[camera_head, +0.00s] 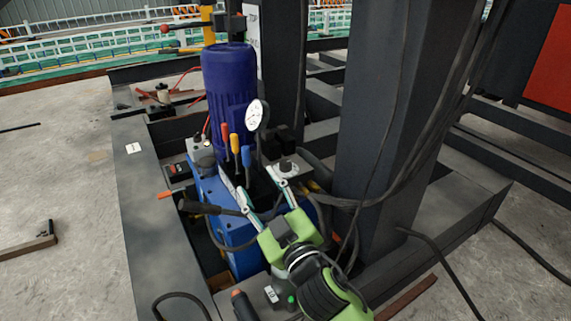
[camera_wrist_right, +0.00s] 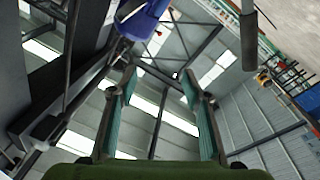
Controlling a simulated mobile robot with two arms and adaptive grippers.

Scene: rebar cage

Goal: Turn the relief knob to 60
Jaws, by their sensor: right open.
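The blue hydraulic unit (camera_head: 236,245) stands in the middle of the head view, with a tall blue motor (camera_head: 228,85) and a white dial gauge (camera_head: 254,116). A small round knob (camera_head: 286,166) sits on a grey block right of the levers; I cannot tell for sure that it is the relief knob, and no scale is readable. My green right gripper (camera_head: 256,176) is open and empty, its fingers pointing up toward the levers and the knob. In the right wrist view the open fingers (camera_wrist_right: 158,72) show nothing between them but the roof behind. My left gripper is out of view.
Red, yellow and blue levers (camera_head: 234,143) rise close to the fingertips. A thick dark column (camera_head: 375,120) with hanging cables stands close right. The floor at left is mostly clear.

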